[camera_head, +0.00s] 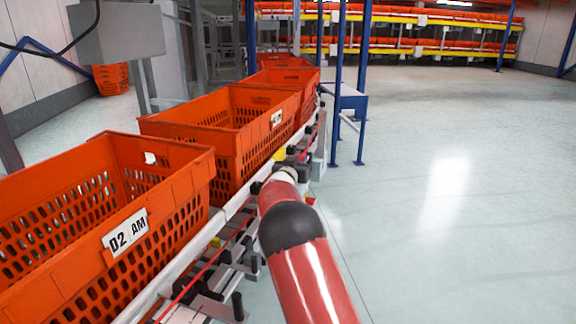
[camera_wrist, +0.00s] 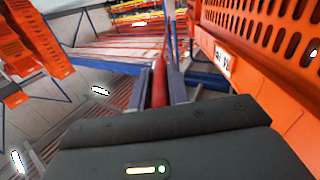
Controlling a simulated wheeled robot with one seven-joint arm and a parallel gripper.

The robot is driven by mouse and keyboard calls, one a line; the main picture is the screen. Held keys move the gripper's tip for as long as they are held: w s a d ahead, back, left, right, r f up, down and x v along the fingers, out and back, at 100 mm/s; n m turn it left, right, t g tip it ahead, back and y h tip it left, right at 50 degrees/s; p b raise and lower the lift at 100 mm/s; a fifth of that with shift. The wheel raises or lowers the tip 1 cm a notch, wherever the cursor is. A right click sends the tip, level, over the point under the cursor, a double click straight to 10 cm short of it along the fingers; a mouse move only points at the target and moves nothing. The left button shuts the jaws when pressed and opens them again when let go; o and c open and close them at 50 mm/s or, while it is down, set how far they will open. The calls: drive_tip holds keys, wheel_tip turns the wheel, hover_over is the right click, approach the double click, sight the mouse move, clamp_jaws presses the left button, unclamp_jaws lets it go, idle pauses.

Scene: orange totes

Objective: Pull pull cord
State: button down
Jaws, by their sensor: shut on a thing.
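The red pull cord (camera_head: 208,266) runs along the side of the conveyor, below the totes, in the head view. In the wrist view the cord (camera_wrist: 159,84) shows as a red line between the two fingers of my gripper (camera_wrist: 160,75). My gripper is shut on the cord. In the head view my red and black arm reaches to the conveyor's side and hides most of the gripper and the grip point.
Orange totes stand in a row on the conveyor (camera_head: 148,298); the nearest tote (camera_head: 185,204) is labelled D2 AM. In the wrist view a tote (camera_wrist: 250,68) is close on the right. Blue posts (camera_head: 337,90) stand ahead. The floor (camera_head: 460,200) at right is clear.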

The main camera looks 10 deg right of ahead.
drive_tip(key=shift+s+d, duration=0.3)
drive_tip(key=shift+d, duration=0.25)
drive_tip(key=c, duration=1.3)
unclamp_jaws()
drive_tip(key=shift+d, duration=0.1)
drive_tip(key=shift+s, duration=0.15)
